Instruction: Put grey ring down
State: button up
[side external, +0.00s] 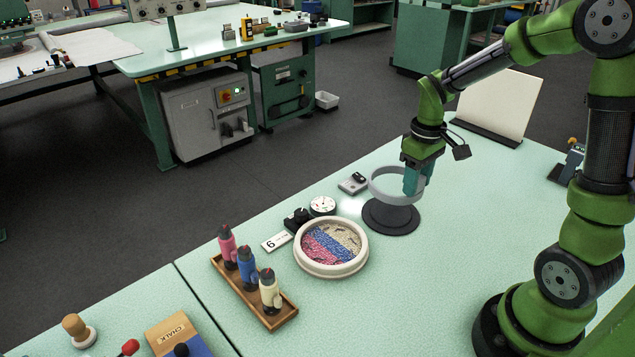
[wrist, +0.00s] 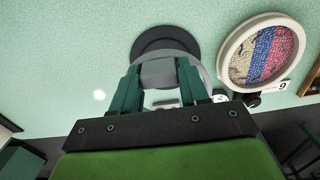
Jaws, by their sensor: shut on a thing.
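The grey ring (side external: 380,187) is a wide hoop in my gripper (side external: 414,183). My gripper is shut on the ring's wall at its right side in the side view. The ring is roughly level, above a dark round base (side external: 391,217) on the table; I cannot tell how large the gap is. In the wrist view, the fingers of my gripper (wrist: 157,82) are on either side of the ring's wall (wrist: 157,72). The dark base (wrist: 160,38) shows beyond it, partly hidden by the ring.
A round white frame (side external: 332,268) with a striped tufted surface lies to the left, near a dial gauge (side external: 322,206) and a card marked 6 (side external: 277,241). A wooden tray (side external: 284,311) holds coloured tools. A pale board (side external: 498,104) stands behind.

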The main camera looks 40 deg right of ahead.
notch_tip(320, 180, down, 8)
jog(key=shift+r, duration=0.15)
dwell(0.4)
jog(key=o, duration=1)
notch_tip(320, 180, up, 12)
jog(key=shift+f, duration=0.25)
jog(key=s+a+r+m+t+y, duration=0.1)
jog(key=s+a+r+m+t, duration=0.1)
jog(key=a, duration=0.5)
jog(key=s+a+r+m+t+y, duration=0.1)
jog(key=s+a+r+t, duration=0.4)
jog(key=s+a+r, duration=0.2)
jog(key=shift+r+m, duration=0.4)
